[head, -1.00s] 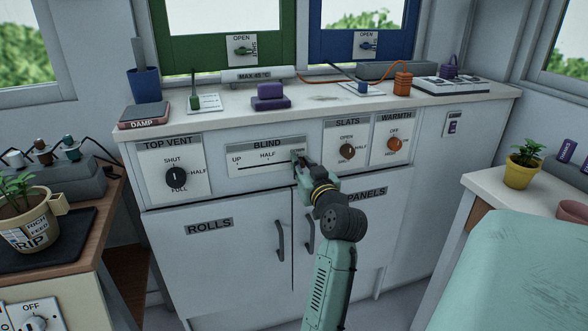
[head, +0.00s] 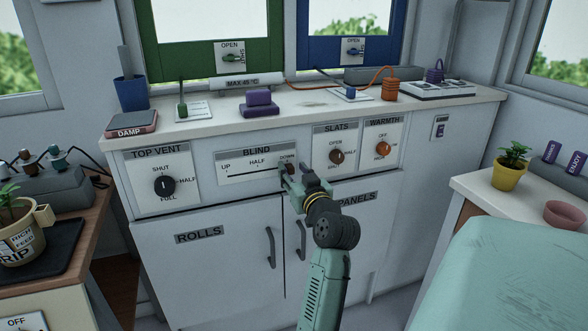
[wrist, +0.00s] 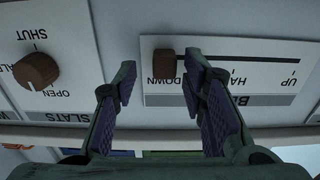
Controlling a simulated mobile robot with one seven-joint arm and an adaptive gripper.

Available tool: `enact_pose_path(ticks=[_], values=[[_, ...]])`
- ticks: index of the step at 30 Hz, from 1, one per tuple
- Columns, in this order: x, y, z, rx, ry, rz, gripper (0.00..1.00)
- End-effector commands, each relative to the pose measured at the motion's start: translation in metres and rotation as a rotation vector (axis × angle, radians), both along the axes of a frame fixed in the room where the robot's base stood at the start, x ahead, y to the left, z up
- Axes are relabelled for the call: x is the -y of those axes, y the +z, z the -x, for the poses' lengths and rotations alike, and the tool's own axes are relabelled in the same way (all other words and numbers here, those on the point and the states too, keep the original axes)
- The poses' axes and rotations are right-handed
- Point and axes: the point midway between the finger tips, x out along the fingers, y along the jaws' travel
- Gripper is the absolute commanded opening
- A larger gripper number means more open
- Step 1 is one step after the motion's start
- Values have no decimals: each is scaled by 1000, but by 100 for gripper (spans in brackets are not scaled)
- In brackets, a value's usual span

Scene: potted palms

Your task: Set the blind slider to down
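The blind panel (head: 257,165) is on the cabinet front, marked UP at left, HALF in the middle and DOWN at right. Its brown slider knob (wrist: 165,63) is over the DOWN label at that end of the track in the wrist view, where the panel shows upside down. My gripper (wrist: 160,66) is open, its two fingers apart on either side of the knob, with visible gaps to both. In the head view my gripper (head: 286,178) is at the panel's right end, and its fingers partly hide that area.
The top vent dial (head: 164,186) is left of the panel. The slats knob (head: 336,156) and warmth knob (head: 382,149) are close on the right. Cupboard handles (head: 271,247) stick out below. The counter (head: 330,108) above holds several small objects.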

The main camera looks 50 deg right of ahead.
Motion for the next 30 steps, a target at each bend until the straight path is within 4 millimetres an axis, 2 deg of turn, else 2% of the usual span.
enact_pose_path(ticks=[9, 15, 21, 30], values=[[-32, -1, 55, 1, -4, -1, 38], [-50, -1, 84, 0, -4, -1, 38], [-58, -1, 96, 0, -2, -1, 38], [-58, 0, 97, 0, -2, -1, 38]])
